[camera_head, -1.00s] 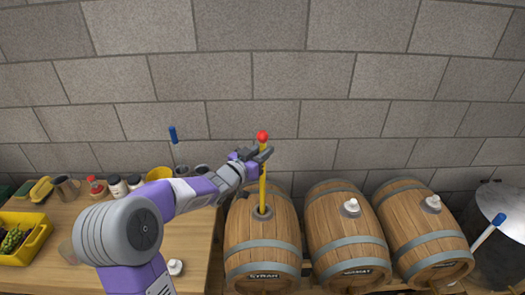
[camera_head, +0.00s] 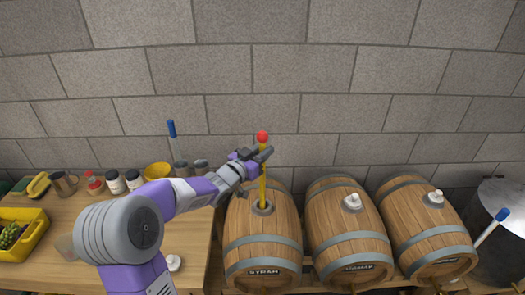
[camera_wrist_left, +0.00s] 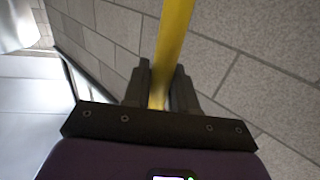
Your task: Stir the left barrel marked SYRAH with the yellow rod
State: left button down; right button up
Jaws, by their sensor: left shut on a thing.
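The yellow rod (camera_head: 262,187) with a red ball top stands nearly upright in the bung hole of the left barrel (camera_head: 262,232). That barrel has a dark label at its front end reading SYRAH. My left gripper (camera_head: 262,155) is shut on the rod just below the red ball. The rod (camera_wrist_left: 172,45) also shows between the fingers of my left gripper (camera_wrist_left: 160,95) in the left wrist view. The rod's lower end is hidden inside the barrel. My right gripper is not in view.
A middle barrel (camera_head: 345,228) and a right barrel (camera_head: 425,230) stand alongside, each with a white bung. A metal drum (camera_head: 504,240) is at the far right. The wooden table (camera_head: 110,215) at left holds a yellow crate (camera_head: 36,243), jars and a yellow bowl (camera_head: 158,171). A block wall stands behind.

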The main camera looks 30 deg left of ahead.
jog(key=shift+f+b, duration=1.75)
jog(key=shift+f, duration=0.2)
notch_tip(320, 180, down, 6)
jog(key=b, duration=0.6)
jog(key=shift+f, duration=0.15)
